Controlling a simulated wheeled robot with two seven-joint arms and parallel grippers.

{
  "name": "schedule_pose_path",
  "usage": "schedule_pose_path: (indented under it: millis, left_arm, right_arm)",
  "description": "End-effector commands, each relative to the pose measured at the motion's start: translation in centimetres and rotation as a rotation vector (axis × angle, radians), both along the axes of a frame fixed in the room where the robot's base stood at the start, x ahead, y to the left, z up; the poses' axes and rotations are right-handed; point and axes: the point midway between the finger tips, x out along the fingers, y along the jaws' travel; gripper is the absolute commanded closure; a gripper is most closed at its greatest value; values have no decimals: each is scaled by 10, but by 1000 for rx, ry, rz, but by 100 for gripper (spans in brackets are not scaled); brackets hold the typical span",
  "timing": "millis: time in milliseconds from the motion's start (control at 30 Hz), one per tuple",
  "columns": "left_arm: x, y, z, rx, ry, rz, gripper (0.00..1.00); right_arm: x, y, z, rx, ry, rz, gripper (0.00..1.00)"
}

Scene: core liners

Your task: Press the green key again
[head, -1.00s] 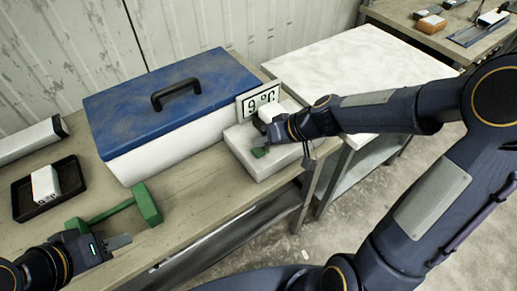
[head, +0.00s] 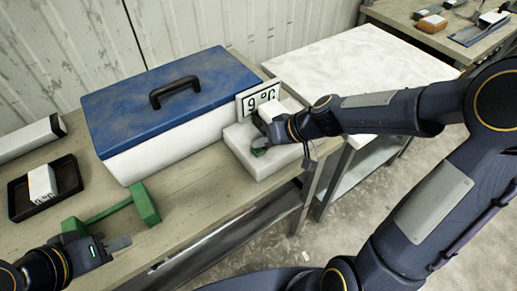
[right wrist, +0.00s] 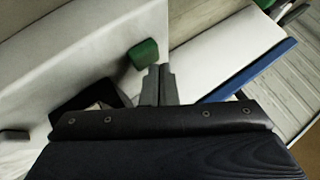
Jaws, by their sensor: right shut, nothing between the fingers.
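The green key (head: 259,152) is on the top of a pale grey block (head: 262,172) on the bench. My right gripper (head: 270,143) is right by the key in the head view and partly covers it. In the right wrist view the green key (right wrist: 143,53) shows just left of my shut, empty fingertips (right wrist: 158,76); I cannot tell whether they touch. A white card with a digit and "°C" (head: 258,98) stands behind the block. My left gripper (head: 118,243) is at the lower left, near a green frame-shaped piece (head: 145,205); its jaw gap is unclear.
A white box with a blue lid (head: 190,85) and black handle stands left of the block. A black tray (head: 70,178) holding a white piece lies at the far left. A white-topped table (head: 360,65) stands to the right. The front strip of bench between the arms is clear.

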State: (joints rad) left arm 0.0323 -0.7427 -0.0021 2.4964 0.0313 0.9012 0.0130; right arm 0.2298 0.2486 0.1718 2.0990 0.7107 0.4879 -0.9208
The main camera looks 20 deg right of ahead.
Motion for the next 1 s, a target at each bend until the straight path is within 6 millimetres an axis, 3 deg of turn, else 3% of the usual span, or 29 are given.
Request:
schedule_pose_path:
  millis: [1000]
  left_arm:
    - [0,0,-10,0,0,0,64]
  right_arm:
    - [0,0,-7,0,0,0,100]
